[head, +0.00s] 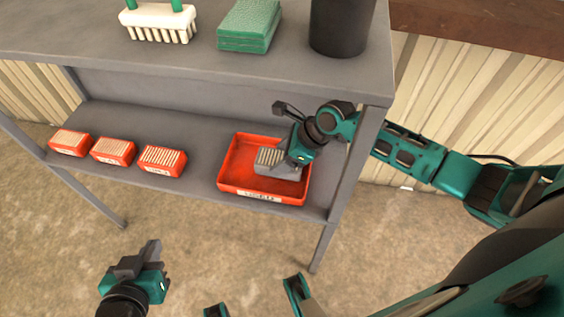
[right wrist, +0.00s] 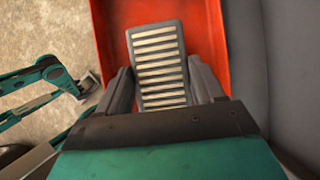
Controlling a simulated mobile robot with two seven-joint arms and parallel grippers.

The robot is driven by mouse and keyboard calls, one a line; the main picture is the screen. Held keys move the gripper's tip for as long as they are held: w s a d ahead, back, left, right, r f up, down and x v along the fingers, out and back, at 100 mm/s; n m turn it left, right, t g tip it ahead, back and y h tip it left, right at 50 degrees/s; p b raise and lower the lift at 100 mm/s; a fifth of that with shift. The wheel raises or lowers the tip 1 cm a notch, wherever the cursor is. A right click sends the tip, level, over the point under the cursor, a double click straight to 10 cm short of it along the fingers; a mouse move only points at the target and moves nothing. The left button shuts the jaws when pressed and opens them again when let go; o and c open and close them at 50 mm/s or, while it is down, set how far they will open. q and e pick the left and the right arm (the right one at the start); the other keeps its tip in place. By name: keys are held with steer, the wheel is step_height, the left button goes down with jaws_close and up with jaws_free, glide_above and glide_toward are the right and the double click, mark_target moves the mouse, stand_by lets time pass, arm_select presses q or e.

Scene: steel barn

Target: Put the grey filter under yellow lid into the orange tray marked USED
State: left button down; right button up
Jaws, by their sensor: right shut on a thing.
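The orange tray (head: 233,182) stands on the lower shelf at its right end, with a label on its front wall too small to read. The grey filter (head: 268,157) with pale ribs is inside the tray's outline, at its right side. My right gripper (head: 283,168) reaches over the tray and is shut on the filter. In the right wrist view the filter (right wrist: 158,62) sits between the two fingers, over the orange tray (right wrist: 215,25). I cannot tell whether it touches the tray floor. My left gripper (head: 146,258) hangs in front of the shelf, away from everything. No yellow lid shows.
Several orange-red filters, one of them here (head: 113,151), stand in a row on the lower shelf's left. The upper shelf holds a white brush (head: 158,22), green pads (head: 248,27) and a dark bucket (head: 341,25). A shelf post (head: 348,182) stands close to my right arm.

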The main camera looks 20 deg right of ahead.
step_height(320, 180, down, 2)
steer(key=shift+f+b, duration=0.1)
steer(key=shift+b, duration=0.2)
steer(key=o, duration=1.1)
steer(key=p+v, duration=0.4)
steer(key=v, duration=0.8)
steer(key=shift+p, duration=0.4)
